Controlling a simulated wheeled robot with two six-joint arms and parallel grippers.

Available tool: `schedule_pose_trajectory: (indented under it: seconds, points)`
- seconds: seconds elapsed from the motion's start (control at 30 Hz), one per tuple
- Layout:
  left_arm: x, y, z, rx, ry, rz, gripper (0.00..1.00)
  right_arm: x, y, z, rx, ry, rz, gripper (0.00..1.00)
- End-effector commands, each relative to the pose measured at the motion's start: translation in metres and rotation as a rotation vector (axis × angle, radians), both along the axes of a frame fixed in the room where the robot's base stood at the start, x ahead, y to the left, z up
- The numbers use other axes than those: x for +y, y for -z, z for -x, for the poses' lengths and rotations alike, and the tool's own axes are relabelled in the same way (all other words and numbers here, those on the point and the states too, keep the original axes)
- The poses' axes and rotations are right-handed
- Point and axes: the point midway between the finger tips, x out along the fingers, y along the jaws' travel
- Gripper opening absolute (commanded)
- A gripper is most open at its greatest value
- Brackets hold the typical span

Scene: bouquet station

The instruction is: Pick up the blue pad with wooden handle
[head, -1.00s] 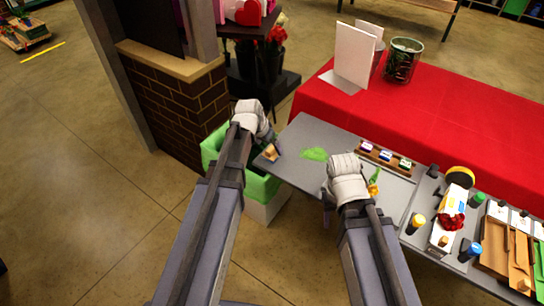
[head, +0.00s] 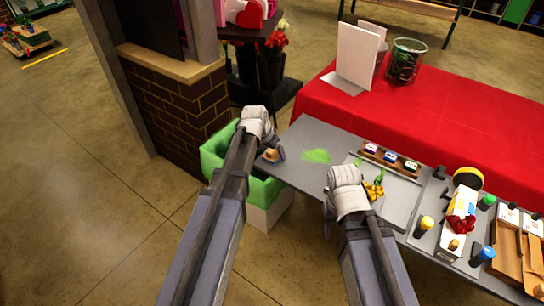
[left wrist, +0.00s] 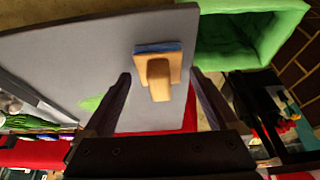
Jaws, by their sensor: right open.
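The blue pad with a wooden handle (head: 272,154) lies at the left end of the grey table (head: 302,138), near its edge. In the left wrist view the wooden handle (left wrist: 158,78) points toward my gripper, with the blue pad (left wrist: 157,47) behind it on the table. My left gripper (left wrist: 162,98) is open, its two fingers apart with the handle between them in the picture; no contact shows. My right gripper (head: 348,205) is open over the table, beside yellow flowers (head: 375,190) with green stems.
A green-lined bin (head: 215,152) stands by the table's left edge. A green smear (head: 317,156) marks the table. Small colored blocks (head: 391,157), bottles (head: 426,223) and a wooden tray (head: 508,250) are to the right. A red-covered table (head: 440,110) is behind.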

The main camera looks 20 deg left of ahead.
Motion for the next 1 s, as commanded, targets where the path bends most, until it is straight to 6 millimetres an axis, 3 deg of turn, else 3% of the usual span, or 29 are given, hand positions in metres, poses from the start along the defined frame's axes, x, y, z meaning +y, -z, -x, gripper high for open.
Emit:
schedule_pose_trajectory:
  seconds: [0.07,0.7,1.0]
  points:
    - [0.0001,-0.0001,0.0001,0.0,0.0,0.0,0.83,0.0,0.0,0.0,0.0,0.0,0.0,0.5]
    - [0.0002,0.0,0.0,0.0,0.0,0.0,0.12,0.0,0.0,0.0,0.0,0.0,0.0,0.5]
    - [0.0002,-0.0024,0.0001,0.0,0.0,0.0,0.12,0.0,-0.0024,0.0,0.0,0.0,0.0,0.5]
